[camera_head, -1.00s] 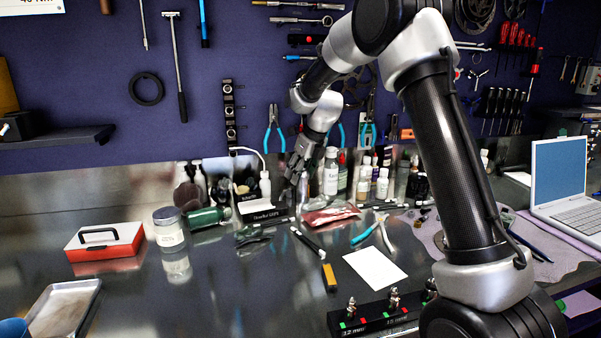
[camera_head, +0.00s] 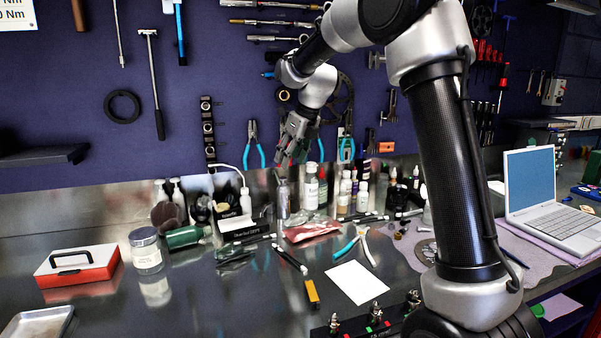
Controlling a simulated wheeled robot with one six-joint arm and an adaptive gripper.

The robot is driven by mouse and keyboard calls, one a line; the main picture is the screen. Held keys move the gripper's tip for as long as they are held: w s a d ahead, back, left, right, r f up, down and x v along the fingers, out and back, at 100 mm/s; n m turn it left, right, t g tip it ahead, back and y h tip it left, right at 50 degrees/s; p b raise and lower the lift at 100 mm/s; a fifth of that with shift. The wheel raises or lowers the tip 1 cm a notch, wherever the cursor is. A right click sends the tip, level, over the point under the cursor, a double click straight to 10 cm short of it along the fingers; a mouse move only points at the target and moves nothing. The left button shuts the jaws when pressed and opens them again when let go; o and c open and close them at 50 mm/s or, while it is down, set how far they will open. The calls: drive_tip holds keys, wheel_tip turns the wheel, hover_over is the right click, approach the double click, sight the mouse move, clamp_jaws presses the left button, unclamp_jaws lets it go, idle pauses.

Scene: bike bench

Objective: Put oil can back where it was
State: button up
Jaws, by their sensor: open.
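My gripper (camera_head: 290,154) is open and empty. It hangs in front of the pegboard, above the row of bottles at the back of the bench. Just below its fingers stands a grey metallic can (camera_head: 283,200) with a thin dark tip, apparently the oil can, upright on the bench. The gripper appears clear of it. A white squeeze bottle (camera_head: 245,203) with a long curved spout stands to its left. The picture is too small to confirm which of the two is the oil can.
White bottles (camera_head: 311,190) stand close on the right. A black labelled box (camera_head: 246,232) and a red packet (camera_head: 312,231) lie in front. A green bottle (camera_head: 184,237), a jar (camera_head: 146,251) and a red-white case (camera_head: 78,263) are at left. A laptop (camera_head: 545,195) sits at right.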

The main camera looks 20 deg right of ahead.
drive_tip(key=s+d+r+n+h, duration=0.1)
drive_tip(key=s+d+r+n, duration=0.2)
drive_tip(key=s+n, duration=0.45)
drive_tip(key=s+d+r+n, duration=0.3)
drive_tip(key=s+d+n, duration=0.15)
drive_tip(key=s, duration=0.65)
drive_tip(key=s+d+f+n, duration=0.2)
drive_tip(key=s+f+n, duration=0.1)
drive_tip(key=s+n, duration=0.5)
drive_tip(key=s+d+f+n+h, duration=0.1)
drive_tip(key=s+d+f+n, duration=0.1)
drive_tip(key=s+n, duration=0.7)
drive_tip(key=s+f, duration=0.1)
drive_tip(key=s, duration=0.4)
drive_tip(key=shift+d+f+n+h, duration=0.3)
drive_tip(key=shift+d+f, duration=0.1)
